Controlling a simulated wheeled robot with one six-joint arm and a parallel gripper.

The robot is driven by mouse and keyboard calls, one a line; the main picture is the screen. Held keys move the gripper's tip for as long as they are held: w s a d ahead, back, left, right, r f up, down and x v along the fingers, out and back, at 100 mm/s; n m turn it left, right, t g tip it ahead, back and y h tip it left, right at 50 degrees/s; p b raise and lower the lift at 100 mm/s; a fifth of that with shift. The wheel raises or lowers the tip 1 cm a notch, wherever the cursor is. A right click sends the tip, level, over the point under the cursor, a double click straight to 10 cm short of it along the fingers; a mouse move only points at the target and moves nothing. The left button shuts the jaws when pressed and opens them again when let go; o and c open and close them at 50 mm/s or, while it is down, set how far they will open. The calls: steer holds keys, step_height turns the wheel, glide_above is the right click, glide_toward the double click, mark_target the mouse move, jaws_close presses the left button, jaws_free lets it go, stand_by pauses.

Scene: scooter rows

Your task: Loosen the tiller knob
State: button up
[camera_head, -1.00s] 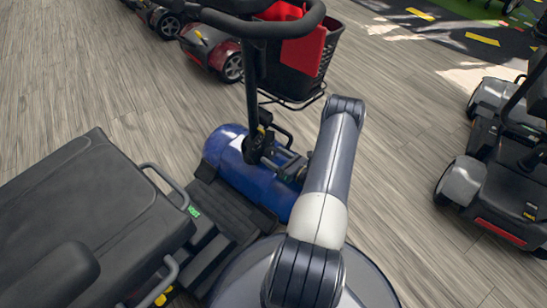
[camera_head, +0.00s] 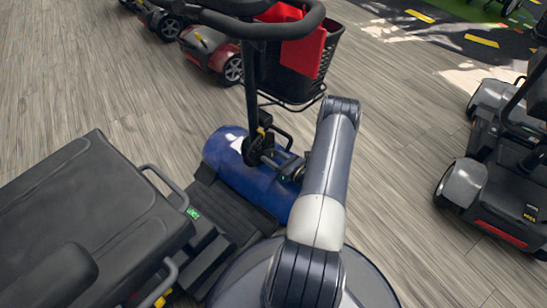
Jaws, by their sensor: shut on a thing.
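The tiller (camera_head: 251,85) of the blue scooter (camera_head: 230,163) rises from its blue front body to a black loop handlebar (camera_head: 245,28). My arm bends over to the right of the tiller. My gripper (camera_head: 270,157) is at the tiller's base, just above the blue body, reaching in from the right. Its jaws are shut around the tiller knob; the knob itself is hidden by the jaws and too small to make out. A small yellow part (camera_head: 261,131) shows on the tiller just above.
A black basket (camera_head: 308,75) with a red item (camera_head: 304,45) hangs in front of the tiller. The scooter's black seat (camera_head: 85,205) fills the lower left. Red scooters (camera_head: 208,50) stand behind and a grey one (camera_head: 490,180) at right. The floor between is clear.

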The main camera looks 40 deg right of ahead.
steer(key=shift+n, duration=0.3)
steer(key=shift+f+n+b, duration=0.1)
steer(key=shift+n+b, duration=0.7)
steer(key=shift+n, duration=0.1)
steer(key=shift+n+b, duration=0.95)
steer(key=shift+n, duration=0.75)
steer(key=o, duration=1)
steer(key=p+v, duration=0.3)
steer(key=v, duration=0.8)
steer(key=shift+a, duration=0.15)
steer(key=shift+w, duration=0.1)
